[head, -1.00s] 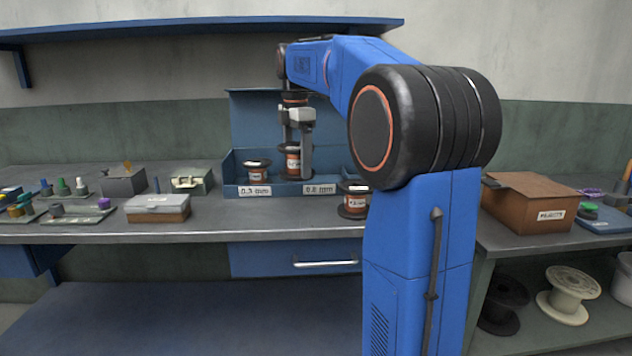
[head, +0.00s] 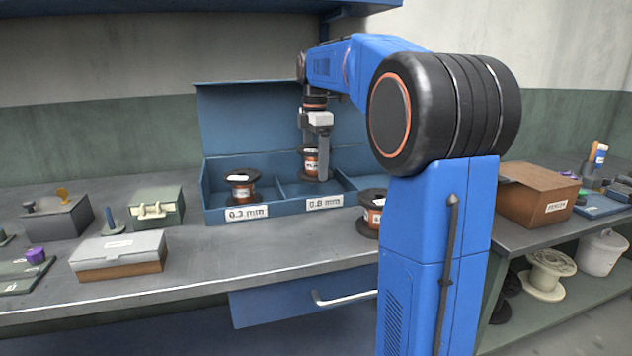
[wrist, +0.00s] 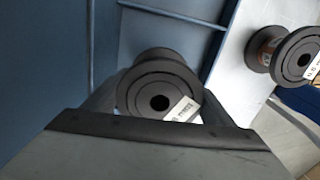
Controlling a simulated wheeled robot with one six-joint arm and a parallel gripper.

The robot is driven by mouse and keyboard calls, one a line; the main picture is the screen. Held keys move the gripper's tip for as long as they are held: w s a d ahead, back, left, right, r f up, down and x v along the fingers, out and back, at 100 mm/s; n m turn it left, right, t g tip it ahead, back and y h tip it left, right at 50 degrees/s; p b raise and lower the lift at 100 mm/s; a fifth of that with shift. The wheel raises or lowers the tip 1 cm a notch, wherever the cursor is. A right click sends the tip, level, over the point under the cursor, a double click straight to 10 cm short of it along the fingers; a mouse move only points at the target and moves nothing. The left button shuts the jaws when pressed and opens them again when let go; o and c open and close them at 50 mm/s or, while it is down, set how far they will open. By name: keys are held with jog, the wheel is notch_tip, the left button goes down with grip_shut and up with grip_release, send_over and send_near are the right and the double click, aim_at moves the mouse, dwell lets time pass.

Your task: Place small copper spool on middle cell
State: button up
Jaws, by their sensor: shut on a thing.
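A copper spool (head: 311,161) with black flanges and a white label is held upright between the fingers of my gripper (head: 317,165). It also shows between the fingers in the wrist view (wrist: 158,85). My gripper is shut on it, over the middle cell of the blue box (head: 285,207), the cell marked 0.8 mm. Whether the spool touches the cell floor cannot be told; a finger hides part of it. Another copper spool (head: 242,186) stands in the left cell, marked 0.3 mm. A third spool (head: 372,213) stands on the bench before the box, partly behind my arm.
A grey-lidded box (head: 118,256) and a green case (head: 155,208) stand left of the blue box. A brown box (head: 537,196) is at the right. Low dividers (wrist: 170,13) separate the cells. The bench front (head: 220,270) is clear.

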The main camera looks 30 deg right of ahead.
aim_at(315, 179)
jog(key=shift+f, duration=2.55)
jog(key=o, duration=1.6)
jog(key=shift+f, duration=0.15)
jog(key=shift+o, duration=0.2)
jog(key=shift+r, duration=3.9)
